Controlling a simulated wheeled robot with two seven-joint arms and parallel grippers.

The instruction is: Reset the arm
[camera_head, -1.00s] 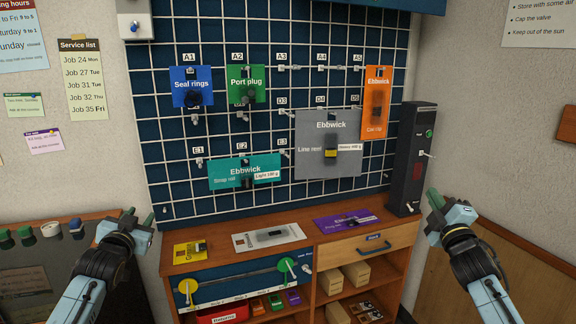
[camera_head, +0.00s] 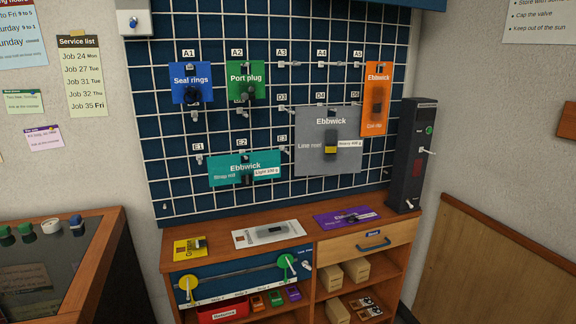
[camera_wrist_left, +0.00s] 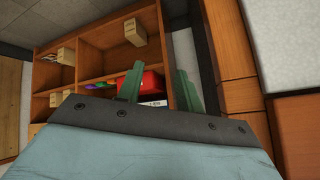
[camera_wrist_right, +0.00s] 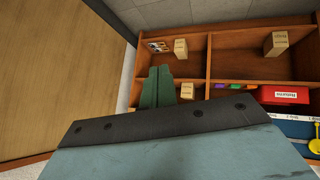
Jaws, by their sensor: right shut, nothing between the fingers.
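Neither arm shows in the head view now. In the left wrist view my left gripper (camera_wrist_left: 160,90) has its two green fingers spread well apart, with nothing between them; the shelf and a red box (camera_wrist_left: 152,82) lie beyond. In the right wrist view my right gripper (camera_wrist_right: 158,88) has its green fingers together and empty, in front of the wooden cabinet (camera_wrist_right: 209,63).
A pegboard (camera_head: 270,140) carries several hanging packs. Packs lie on the counter (camera_head: 300,238) below, with a lever panel (camera_head: 240,279) at its front. A dark upright device (camera_head: 410,155) stands at right, and a side bench (camera_head: 95,240) at left.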

